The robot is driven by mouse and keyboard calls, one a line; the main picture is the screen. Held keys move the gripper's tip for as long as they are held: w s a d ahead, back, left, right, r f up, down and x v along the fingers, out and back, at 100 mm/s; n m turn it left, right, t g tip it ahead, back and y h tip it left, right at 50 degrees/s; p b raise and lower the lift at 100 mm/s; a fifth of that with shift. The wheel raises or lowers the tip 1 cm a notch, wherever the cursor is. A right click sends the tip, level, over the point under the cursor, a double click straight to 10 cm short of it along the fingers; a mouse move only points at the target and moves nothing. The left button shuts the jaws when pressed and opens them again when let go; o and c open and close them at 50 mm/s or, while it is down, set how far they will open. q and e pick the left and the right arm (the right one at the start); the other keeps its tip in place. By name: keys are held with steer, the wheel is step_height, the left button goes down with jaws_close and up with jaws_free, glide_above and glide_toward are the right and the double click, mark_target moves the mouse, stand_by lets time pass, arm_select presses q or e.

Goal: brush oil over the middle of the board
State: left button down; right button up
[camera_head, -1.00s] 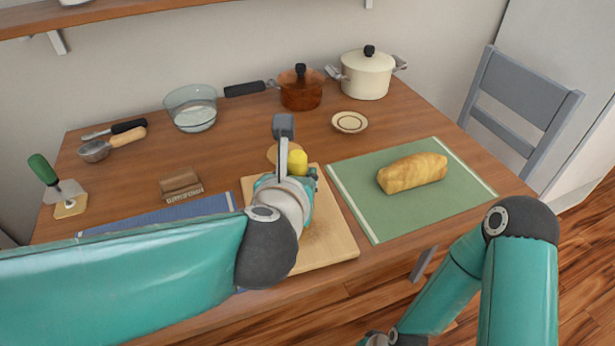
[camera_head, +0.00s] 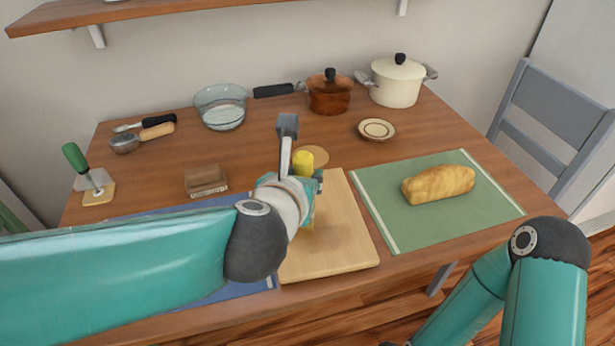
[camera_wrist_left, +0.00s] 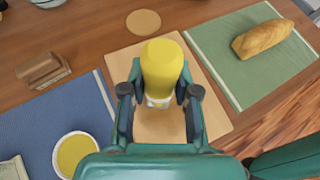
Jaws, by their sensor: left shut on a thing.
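The pale wooden board (camera_head: 345,215) lies at the front middle of the table; it also shows in the left wrist view (camera_wrist_left: 205,110). My left gripper (camera_wrist_left: 160,98) is shut on a yellow-handled tool (camera_wrist_left: 162,65) with a white lower part, held over the board. In the head view the yellow end (camera_head: 303,160) rises beside the wrist; the tool's tip is hidden, so contact with the board cannot be told. A darker patch shows on the board below the gripper. A white bowl of yellow oil (camera_wrist_left: 75,157) stands on the blue mat. My right gripper is out of view.
A bread loaf (camera_head: 438,184) lies on the green mat (camera_head: 400,223) right of the board. The blue mat (camera_head: 215,295), a wooden block (camera_head: 204,180) and a green-handled scraper (camera_head: 76,157) are left. A round disc (camera_head: 316,152) lies behind the board. Pots and a glass bowl (camera_head: 221,107) stand behind.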

arm_select(q)
steer(key=shift+a, duration=0.1)
steer(key=a, duration=0.3)
steer(key=shift+w, duration=0.3)
steer(key=shift+d, duration=0.2)
steer(key=shift+w+d, duration=0.3)
steer(key=shift+d, duration=0.6)
steer(key=shift+w+d, duration=0.25)
steer(key=shift+d, duration=0.65)
